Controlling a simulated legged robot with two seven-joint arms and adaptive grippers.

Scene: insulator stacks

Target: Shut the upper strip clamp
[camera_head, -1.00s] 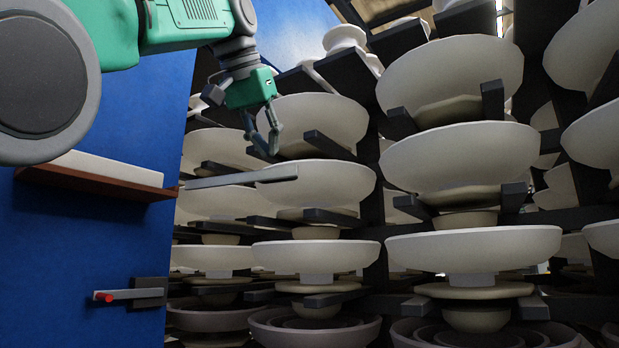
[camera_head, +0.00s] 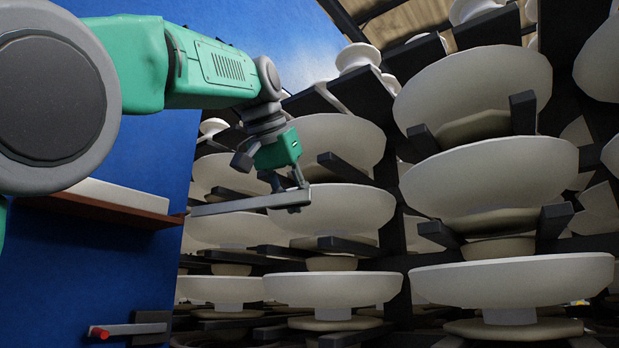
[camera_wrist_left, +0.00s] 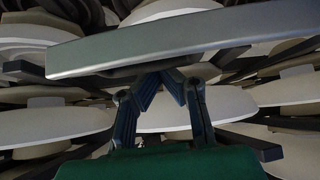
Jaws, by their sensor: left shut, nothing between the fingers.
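The upper strip clamp is a long grey bar (camera_head: 235,206). It sticks out from the edge of the blue panel (camera_head: 90,270) to the right, in front of the insulator stacks. My left gripper (camera_head: 296,190) is at the bar's free end, with its fingers shut and empty. In the left wrist view the bar (camera_wrist_left: 110,57) crosses just beyond the fingertips (camera_wrist_left: 166,75); whether they touch it I cannot tell. My right gripper is not in view.
A lower clamp bar (camera_head: 133,329) with a red end lies across the blue panel below. A brown ledge (camera_head: 110,208) carries a white strip (camera_head: 120,194). Stacks of white insulators (camera_head: 490,175) on dark racks fill the right side.

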